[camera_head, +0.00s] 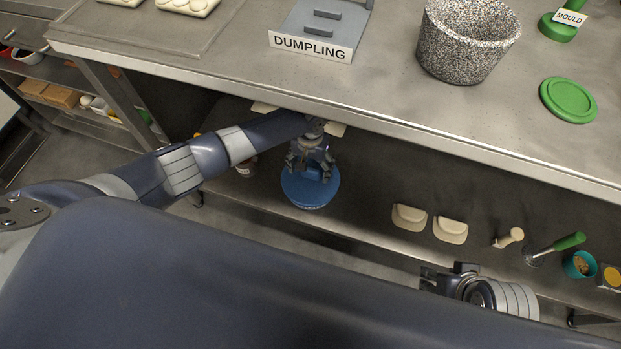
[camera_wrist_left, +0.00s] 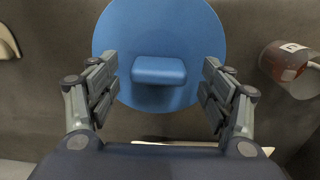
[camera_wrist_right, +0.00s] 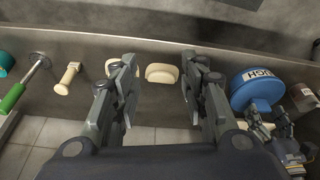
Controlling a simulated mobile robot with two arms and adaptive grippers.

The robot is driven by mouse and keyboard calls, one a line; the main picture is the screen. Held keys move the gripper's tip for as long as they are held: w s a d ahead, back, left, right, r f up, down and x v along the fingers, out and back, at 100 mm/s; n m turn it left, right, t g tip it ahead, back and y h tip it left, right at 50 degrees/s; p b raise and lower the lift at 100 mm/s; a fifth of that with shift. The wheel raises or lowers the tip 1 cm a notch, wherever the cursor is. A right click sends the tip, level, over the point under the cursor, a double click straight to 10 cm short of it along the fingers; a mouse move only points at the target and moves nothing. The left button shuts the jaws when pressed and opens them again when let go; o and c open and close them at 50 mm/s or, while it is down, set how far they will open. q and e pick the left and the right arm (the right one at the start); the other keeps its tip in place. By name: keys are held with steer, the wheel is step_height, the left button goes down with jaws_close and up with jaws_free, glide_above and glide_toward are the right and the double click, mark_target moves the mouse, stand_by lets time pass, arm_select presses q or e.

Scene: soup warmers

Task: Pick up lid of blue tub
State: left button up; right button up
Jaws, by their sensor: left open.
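The blue tub (camera_wrist_right: 256,90) stands on the lower shelf under the counter, with lettering on its side in the right wrist view. Its round blue lid (camera_wrist_left: 205,40) has a raised block handle (camera_wrist_left: 158,70). My left gripper (camera_head: 314,172) is above the lid; in the left wrist view its open fingers (camera_wrist_left: 158,88) stand on both sides of the handle, apart from it. The lid also shows in the head view (camera_head: 298,188), partly hidden by the gripper. My right gripper (camera_wrist_right: 158,88) is open and empty, in front of the shelf; it also shows in the head view (camera_head: 452,275).
The counter edge (camera_head: 400,125) overhangs the shelf and my left arm reaches below it. Cream blocks (camera_head: 409,217), a wooden pestle (camera_head: 509,237) and a green-handled tool (camera_head: 568,242) lie right of the tub. A reddish can (camera_wrist_left: 288,65) stands near the tub.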

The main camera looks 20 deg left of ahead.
arm_select(q)
steer(key=shift+f, duration=0.85)
arm_select(e)
steer(key=shift+w+a+t, duration=0.15)
steer(key=shift+w+t, duration=0.1)
steer(key=shift+w, duration=0.3)
steer(key=shift+w+a+t, duration=0.15)
steer(key=shift+w+t, duration=0.1)
steer(key=shift+w, duration=0.25)
arm_select(q)
steer(key=shift+c, duration=0.3)
steer(key=c, duration=1.1)
steer(key=shift+r, duration=0.1)
